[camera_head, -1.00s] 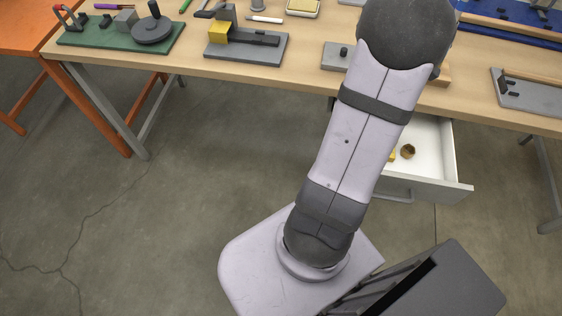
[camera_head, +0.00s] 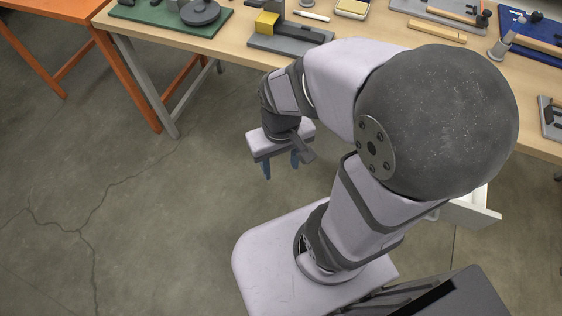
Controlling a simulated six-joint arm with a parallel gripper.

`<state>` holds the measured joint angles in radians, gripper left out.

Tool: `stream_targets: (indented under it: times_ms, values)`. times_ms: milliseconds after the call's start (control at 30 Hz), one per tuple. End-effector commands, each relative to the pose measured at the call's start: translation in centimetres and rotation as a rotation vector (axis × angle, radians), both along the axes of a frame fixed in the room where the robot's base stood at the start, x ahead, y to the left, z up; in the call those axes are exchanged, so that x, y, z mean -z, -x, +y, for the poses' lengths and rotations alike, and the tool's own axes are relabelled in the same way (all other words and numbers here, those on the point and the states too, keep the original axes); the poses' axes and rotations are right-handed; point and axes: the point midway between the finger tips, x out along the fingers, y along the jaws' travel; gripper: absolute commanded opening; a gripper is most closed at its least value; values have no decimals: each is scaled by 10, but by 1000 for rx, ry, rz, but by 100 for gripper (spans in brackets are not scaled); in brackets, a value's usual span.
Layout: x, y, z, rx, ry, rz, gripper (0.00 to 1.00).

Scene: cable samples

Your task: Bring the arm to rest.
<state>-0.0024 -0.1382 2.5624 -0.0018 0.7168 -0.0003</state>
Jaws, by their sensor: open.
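My gripper (camera_head: 281,170) hangs in the air above the concrete floor, in front of the table's near edge and left of my arm's upright link. It points down, its two blue fingers stand apart, and nothing shows between them. My arm is folded, with its big dark elbow joint nearest the camera at the right. The elbow hides part of the table and most of the drawer.
The wooden table (camera_head: 225,50) runs across the back with a green board (camera_head: 160,14), a grey fixture with a yellow block (camera_head: 267,22) and other fixtures on it. An open white drawer (camera_head: 470,211) juts out at the right. The floor at the left is clear.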

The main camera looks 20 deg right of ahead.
Motion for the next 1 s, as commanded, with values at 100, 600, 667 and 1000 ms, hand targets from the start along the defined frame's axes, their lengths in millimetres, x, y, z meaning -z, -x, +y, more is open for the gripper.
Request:
stream_targets:
  times_ms: [100, 600, 667, 1000]
  values:
    - [0, 0, 0, 0, 0, 0, 46]
    - [-55, -1, -1, 0, 0, 0, 46]
    - [-64, -1, -1, 0, 0, 0, 46]
    - [-74, -1, -1, 0, 0, 1, 46]
